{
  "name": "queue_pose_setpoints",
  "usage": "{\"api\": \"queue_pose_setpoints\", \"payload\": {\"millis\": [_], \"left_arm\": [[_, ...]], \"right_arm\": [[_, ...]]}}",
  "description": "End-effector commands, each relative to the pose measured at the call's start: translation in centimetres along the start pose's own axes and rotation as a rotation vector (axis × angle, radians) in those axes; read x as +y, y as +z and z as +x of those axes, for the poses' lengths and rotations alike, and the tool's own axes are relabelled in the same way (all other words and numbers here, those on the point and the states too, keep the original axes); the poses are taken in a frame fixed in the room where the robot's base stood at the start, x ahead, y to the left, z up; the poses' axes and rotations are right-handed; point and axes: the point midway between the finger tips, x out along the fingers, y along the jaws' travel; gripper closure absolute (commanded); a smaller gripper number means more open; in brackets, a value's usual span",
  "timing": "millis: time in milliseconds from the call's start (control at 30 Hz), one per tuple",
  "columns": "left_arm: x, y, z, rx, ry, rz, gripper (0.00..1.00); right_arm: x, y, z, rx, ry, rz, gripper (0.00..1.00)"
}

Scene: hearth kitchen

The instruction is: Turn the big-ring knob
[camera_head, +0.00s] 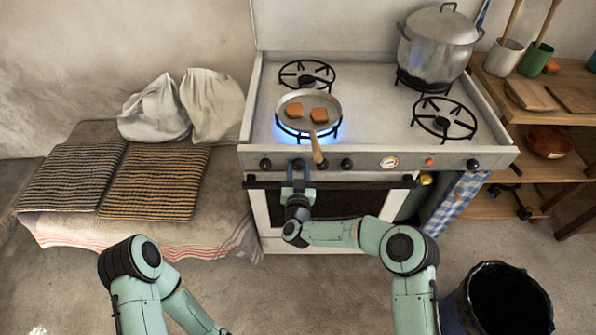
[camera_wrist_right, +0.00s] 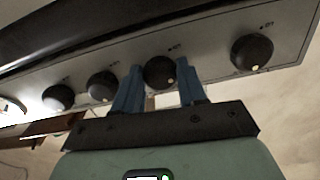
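The stove (camera_head: 400,158) has a row of dark round knobs on its front panel. My right gripper (camera_head: 298,172) is at the knob second from the left, which it partly hides in the head view. In the right wrist view its two blue fingers (camera_wrist_right: 158,82) stand close on either side of that big-ring knob (camera_wrist_right: 159,72). Whether they press on it is unclear. Blue flame burns under the pan (camera_head: 293,108) on the front left ring. My left gripper is out of view.
The pan's wooden handle (camera_head: 317,150) sticks out over the panel above my gripper. An oven handle bar (camera_head: 370,183) runs just below the knobs. A pot (camera_head: 438,48) stands on the back right ring. A black bin (camera_head: 505,295) is at lower right.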

Motion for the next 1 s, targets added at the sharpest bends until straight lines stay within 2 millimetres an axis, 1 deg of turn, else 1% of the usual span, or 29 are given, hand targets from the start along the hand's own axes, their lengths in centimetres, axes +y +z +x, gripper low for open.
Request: {"api": "queue_pose_setpoints", "payload": {"millis": [167,367,567,733,767,1000], "left_arm": [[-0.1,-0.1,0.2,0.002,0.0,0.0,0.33],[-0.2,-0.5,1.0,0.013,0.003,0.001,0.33],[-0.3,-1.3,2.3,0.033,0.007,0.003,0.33],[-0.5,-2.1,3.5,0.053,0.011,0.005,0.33],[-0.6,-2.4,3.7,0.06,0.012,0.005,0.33],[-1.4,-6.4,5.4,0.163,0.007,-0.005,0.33]], "right_arm": [[0.0,0.1,0.0,0.0,0.0,0.018,0.89],[-0.1,0.1,0.0,0.001,-0.001,0.1,0.89],[-0.1,0.2,0.0,0.002,0.0,0.252,0.89],[-0.1,0.3,0.0,0.001,0.0,0.413,0.89],[-0.1,0.3,0.0,0.001,0.0,0.441,0.89],[-0.2,0.3,0.0,0.001,0.0,0.669,0.89]]}}
